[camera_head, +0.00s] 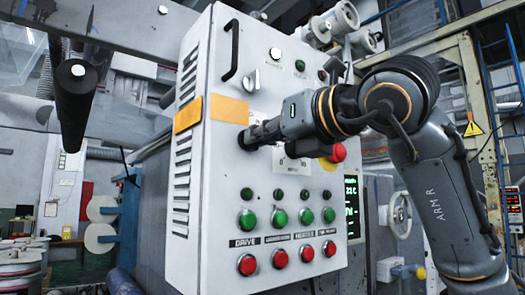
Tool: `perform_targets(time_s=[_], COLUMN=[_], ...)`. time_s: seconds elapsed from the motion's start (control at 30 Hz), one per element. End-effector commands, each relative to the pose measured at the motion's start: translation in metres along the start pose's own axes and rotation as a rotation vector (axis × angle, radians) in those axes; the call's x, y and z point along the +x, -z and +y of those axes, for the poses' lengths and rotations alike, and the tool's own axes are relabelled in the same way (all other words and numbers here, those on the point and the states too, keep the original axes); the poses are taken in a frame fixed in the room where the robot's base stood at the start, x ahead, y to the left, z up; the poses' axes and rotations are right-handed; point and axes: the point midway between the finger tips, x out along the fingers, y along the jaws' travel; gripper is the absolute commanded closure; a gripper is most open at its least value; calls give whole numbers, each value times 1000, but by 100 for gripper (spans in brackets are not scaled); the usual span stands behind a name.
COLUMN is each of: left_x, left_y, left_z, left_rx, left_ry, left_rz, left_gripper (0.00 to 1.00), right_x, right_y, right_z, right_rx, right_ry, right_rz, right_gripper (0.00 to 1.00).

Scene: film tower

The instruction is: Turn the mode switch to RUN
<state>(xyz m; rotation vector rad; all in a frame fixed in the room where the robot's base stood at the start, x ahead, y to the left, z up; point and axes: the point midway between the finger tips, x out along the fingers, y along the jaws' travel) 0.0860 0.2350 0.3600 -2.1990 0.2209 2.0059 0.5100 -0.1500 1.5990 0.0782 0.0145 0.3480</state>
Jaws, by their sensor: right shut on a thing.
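The light grey control cabinet (225,190) fills the middle of the head view. My right gripper (246,140) reaches in from the right to its front, left of centre. Its fingers are shut on a small part at the panel, which appears to be the mode switch. The fingers hide that part, so its pointer direction and the RUN mark cannot be read. A separate silver rotary switch (251,80) sits higher on the panel, apart from the gripper. My left gripper is not in view.
A red mushroom button (337,153) on a yellow base sits close under my right wrist. Rows of green buttons (280,218) and red buttons (280,258) lie below. A black handle (231,50) stands out at upper left. A small display (352,208) is on the right.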

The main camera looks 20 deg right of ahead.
Motion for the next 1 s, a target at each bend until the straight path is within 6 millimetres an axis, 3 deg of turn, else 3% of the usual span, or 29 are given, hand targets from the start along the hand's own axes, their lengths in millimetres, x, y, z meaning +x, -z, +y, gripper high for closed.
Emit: perform_targets(time_s=[0.6,1.0], left_x=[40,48], left_y=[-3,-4], left_z=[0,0], left_rx=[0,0], left_ry=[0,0], left_rz=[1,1], left_gripper=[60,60], right_x=[0,-1], right_y=[1,-1], right_z=[0,0], right_rx=[538,703], right_ry=[-1,0], right_rz=[-2,-3], right_gripper=[100,100])
